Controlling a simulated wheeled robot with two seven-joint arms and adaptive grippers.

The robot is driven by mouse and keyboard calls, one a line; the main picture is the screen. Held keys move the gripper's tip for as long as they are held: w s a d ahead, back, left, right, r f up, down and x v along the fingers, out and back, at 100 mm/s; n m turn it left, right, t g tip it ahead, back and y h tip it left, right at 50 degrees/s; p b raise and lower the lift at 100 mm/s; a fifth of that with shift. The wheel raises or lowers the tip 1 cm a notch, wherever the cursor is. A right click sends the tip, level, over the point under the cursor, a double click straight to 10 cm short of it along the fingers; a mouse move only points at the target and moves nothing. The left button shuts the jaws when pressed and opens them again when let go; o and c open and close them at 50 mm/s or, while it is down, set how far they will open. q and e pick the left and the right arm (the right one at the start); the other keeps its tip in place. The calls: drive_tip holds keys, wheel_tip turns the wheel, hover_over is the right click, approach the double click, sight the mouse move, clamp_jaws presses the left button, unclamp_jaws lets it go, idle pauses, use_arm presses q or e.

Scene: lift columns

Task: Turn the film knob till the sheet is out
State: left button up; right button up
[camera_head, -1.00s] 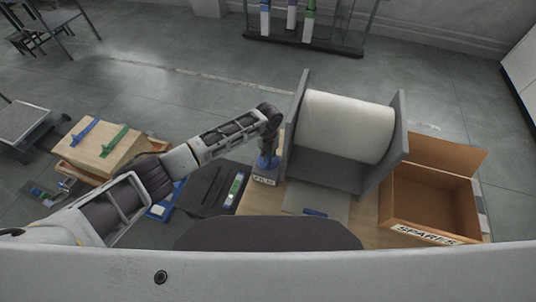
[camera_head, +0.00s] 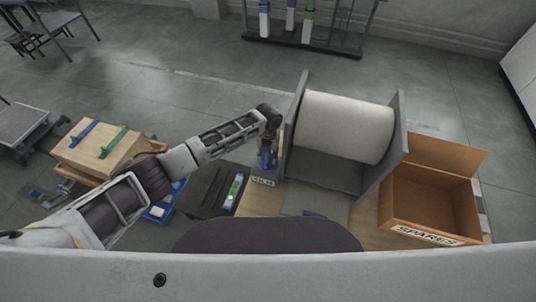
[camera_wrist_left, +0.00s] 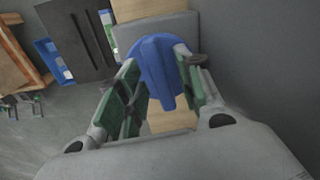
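The blue film knob (camera_head: 265,161) sits on the left side of the grey roll stand (camera_head: 296,110), above a small block with a label. It also shows in the left wrist view (camera_wrist_left: 160,65), with its narrow grip bar pointing down in the picture. My left gripper (camera_wrist_left: 160,95) has its green-padded fingers on either side of the knob, with gaps beside the bar, so it looks open around it. The white film roll (camera_head: 345,127) lies across the stand. A flat grey sheet (camera_head: 318,203) lies below the roll at the front. My right gripper is out of view.
An open cardboard box marked SPARES (camera_head: 425,237) stands right of the stand. A dark tray (camera_head: 207,190) with a green-labelled item lies left of the knob. A rack (camera_head: 300,42) stands at the back.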

sight(268, 156)
use_arm(q)
drive_tip(key=shift+r, duration=0.15)
wheel_tip(268, 156, up, 12)
idle(1.0)
drive_tip(key=shift+f, duration=0.2)
idle(0.4)
